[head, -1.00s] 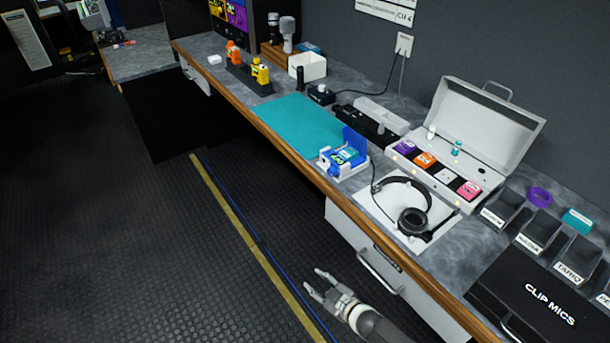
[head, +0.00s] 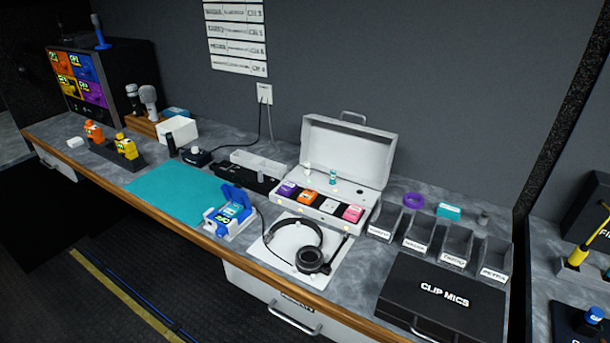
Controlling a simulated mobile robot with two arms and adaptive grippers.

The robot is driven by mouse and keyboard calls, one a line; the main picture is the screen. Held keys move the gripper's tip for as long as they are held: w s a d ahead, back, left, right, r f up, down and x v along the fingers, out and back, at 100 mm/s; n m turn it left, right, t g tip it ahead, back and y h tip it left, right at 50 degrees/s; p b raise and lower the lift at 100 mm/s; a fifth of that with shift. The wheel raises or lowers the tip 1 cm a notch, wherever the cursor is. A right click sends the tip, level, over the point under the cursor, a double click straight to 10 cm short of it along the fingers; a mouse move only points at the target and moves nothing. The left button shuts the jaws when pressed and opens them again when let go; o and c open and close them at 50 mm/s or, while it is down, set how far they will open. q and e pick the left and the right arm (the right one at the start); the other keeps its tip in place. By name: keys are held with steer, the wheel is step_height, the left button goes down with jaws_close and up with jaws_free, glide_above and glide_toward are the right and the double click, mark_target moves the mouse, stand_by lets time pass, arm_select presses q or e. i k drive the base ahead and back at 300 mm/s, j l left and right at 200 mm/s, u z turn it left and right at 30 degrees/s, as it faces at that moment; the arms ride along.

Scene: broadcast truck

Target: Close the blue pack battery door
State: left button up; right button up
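The blue pack (head: 226,218) lies in a white cradle (head: 247,231) near the front edge of the counter, right of the teal mat. Its blue battery door (head: 236,195) stands raised at the back of the pack. A teal-labelled piece (head: 233,209) shows in the pack below the door. Neither of my grippers is in the head view now.
Headphones (head: 312,260) on a white pad lie right of the pack. A teal mat (head: 178,193) is clear on the left. Behind are an open white case (head: 345,160) with coloured packs and a black charger strip (head: 240,177). A black CLIP MICS case (head: 440,295) lies right.

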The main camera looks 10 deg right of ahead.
mark_target(235, 192)
steer(key=i+j+z, duration=0.15)
steer(key=z, duration=0.35)
steer(key=i+j+z, duration=0.15)
steer(key=j+z, duration=0.15)
steer(key=z, duration=0.15)
steer(key=j+z, duration=0.25)
steer(key=z, duration=0.25)
steer(key=i+j+z, duration=0.1)
steer(key=j+z, duration=0.35)
steer(key=l, duration=0.1)
